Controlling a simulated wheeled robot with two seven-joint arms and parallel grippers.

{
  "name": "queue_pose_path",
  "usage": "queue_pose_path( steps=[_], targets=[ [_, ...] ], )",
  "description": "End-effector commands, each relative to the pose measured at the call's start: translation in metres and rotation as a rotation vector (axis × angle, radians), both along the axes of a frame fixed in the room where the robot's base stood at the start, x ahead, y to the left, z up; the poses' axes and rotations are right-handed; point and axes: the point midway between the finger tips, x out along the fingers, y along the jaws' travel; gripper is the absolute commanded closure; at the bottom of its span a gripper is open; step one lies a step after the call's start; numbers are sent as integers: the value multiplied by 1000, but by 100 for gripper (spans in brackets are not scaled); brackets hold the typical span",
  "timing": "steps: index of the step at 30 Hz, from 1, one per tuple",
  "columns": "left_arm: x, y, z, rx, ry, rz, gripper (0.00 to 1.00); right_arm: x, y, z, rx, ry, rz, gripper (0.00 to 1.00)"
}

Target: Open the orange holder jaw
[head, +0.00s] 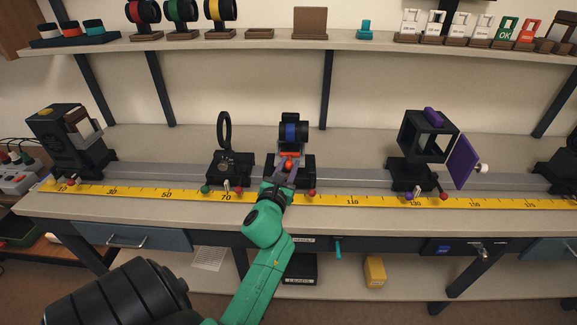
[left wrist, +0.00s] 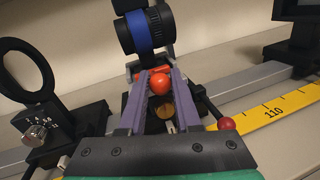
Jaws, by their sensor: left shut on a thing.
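The holder (head: 307,170) stands on the rail in the middle and carries a black lens with a blue band (head: 294,131). The lens also shows at the top of the left wrist view (left wrist: 150,29). The orange jaw (head: 289,153) is at the front of the holder, below the lens. Its round orange-red knob (left wrist: 160,84) sits between my fingers. My left gripper (head: 288,166) reaches in from the front, its two grey-purple fingers shut on the knob. The fingers hide part of the jaw, and I cannot tell how far it is open. My right gripper is out of view.
A black ring mount (head: 224,134) stands close left on the rail. A black cage with a purple plate (head: 462,161) stands to the right. A yellow scale (head: 340,201) runs along the bench front. A shelf (head: 280,43) with lenses and tags is above.

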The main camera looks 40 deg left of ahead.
Motion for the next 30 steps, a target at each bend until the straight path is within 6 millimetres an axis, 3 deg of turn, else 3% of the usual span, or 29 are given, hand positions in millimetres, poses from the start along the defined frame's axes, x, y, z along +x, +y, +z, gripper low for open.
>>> queue_pose_path(
  steps=[8, 15, 23, 24, 25, 26, 30],
  targets=[
    [0, 0, -2, -1, 3, 0, 100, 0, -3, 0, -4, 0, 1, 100],
    [-19, -14, -4, -2, 5, 1, 100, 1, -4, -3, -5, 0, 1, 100],
    [-20, -15, -3, -3, 5, 2, 100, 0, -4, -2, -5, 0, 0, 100],
    [-20, -15, -3, -3, 5, 2, 57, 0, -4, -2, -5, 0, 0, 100],
    [-20, -15, -3, -3, 5, 2, 45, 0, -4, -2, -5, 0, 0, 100],
    [-20, -15, -3, -3, 4, 2, 39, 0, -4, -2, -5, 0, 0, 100],
    [-20, -15, -2, -2, 2, 1, 39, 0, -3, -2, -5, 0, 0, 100]
  ],
)
